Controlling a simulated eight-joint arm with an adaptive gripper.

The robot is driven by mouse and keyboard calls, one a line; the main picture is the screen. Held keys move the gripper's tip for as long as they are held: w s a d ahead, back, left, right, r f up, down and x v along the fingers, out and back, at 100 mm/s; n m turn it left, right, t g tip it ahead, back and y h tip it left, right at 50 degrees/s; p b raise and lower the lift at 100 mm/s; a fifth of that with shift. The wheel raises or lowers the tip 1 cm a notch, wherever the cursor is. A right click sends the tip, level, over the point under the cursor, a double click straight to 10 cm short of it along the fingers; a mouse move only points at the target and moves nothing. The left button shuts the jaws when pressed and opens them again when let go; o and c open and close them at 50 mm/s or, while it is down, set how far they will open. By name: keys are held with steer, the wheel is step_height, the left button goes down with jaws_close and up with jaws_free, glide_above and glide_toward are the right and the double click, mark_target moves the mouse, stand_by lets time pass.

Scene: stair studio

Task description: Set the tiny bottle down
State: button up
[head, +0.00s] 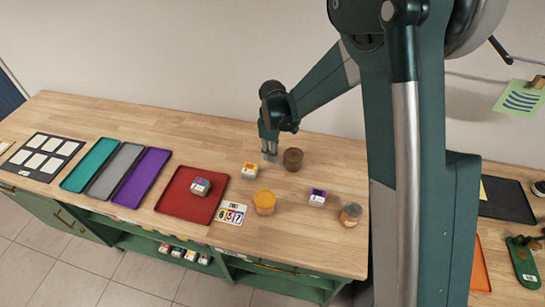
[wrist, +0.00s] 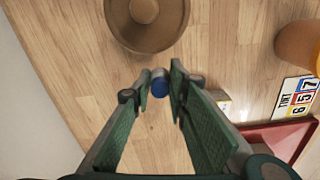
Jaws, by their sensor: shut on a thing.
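The tiny bottle (wrist: 160,86) shows as a small blue round end between my fingertips in the wrist view; the rest of it is hidden. My gripper (wrist: 160,84) is shut on it. In the head view my gripper (head: 269,155) points down over the back middle of the wooden bench (head: 225,146), just left of a brown round pot (head: 293,159). The pot also shows in the wrist view (wrist: 146,22), apart from the fingers. I cannot tell whether the bottle touches the bench.
A yellow-and-white block (head: 250,171) stands close in front of my gripper. An orange tub (head: 264,202), purple-topped block (head: 318,197) and amber jar (head: 350,214) stand nearer the front. A red tray (head: 179,206) holds a block (head: 201,186). Bare bench lies left of my gripper.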

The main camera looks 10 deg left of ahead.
steer(key=shift+f, duration=0.75)
steer(key=shift+f, duration=0.25)
steer(key=o, duration=0.7)
steer(key=shift+r, duration=0.1)
steer(key=shift+o, duration=0.2)
steer(key=shift+r, duration=0.1)
step_height(320, 180, up, 12)
steer(key=shift+r+p, duration=0.1)
steer(key=shift+p, duration=0.3)
steer(key=shift+d, duration=0.1)
